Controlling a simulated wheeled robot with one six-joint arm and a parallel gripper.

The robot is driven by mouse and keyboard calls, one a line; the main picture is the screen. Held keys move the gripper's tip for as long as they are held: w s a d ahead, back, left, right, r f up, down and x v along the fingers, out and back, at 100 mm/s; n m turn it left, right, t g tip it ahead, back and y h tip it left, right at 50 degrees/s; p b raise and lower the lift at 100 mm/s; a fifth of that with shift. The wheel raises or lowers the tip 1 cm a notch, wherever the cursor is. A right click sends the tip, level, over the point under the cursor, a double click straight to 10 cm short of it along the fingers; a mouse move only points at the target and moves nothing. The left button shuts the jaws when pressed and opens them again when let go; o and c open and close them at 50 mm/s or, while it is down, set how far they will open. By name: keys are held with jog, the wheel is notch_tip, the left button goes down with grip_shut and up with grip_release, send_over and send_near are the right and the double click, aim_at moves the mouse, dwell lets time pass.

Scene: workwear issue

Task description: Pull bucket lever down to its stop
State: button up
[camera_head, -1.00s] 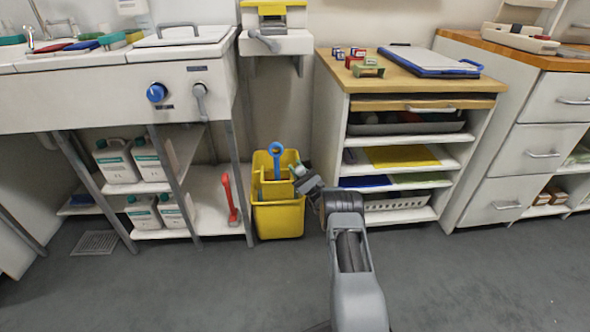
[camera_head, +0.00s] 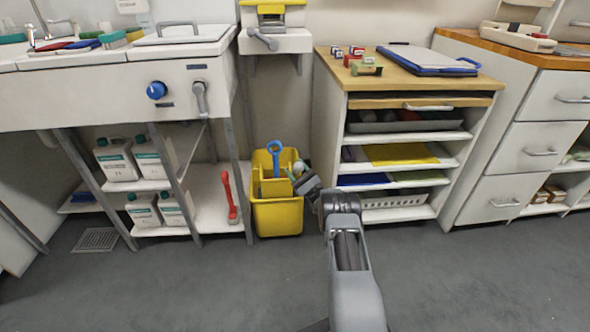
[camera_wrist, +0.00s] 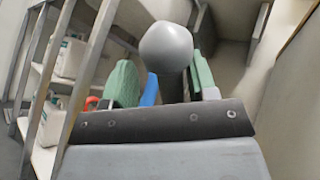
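The yellow bucket (camera_head: 277,217) stands on the floor beside the sink bench, with a blue-handled tool (camera_head: 274,158) upright in it. My gripper (camera_head: 297,174) is at the bucket's upper right edge. In the wrist view, a grey ball knob (camera_wrist: 166,46) on a dark stem, apparently the lever's end, lies between my green finger pads (camera_wrist: 163,82). The pads stand apart, with a visible gap left of the stem, so my gripper looks open around it. The lever's lower part and pivot are hidden by my gripper.
The shelf cabinet (camera_head: 400,187) stands close to the right of the bucket. To its left are the bench legs (camera_head: 238,180), a red-handled tool (camera_head: 229,196) and white jugs (camera_head: 115,160). A wall-mounted shelf (camera_head: 276,42) is above. The floor in front is clear.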

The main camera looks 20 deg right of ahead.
jog(key=shift+r+g+y, duration=0.3)
jog(key=shift+r+y, duration=0.05)
jog(key=shift+y, duration=0.05)
jog(key=p+v, duration=0.8)
jog(key=v, duration=0.6)
jog(key=shift+p, duration=0.3)
jog(key=shift+s+a, duration=0.1)
dwell(0.9)
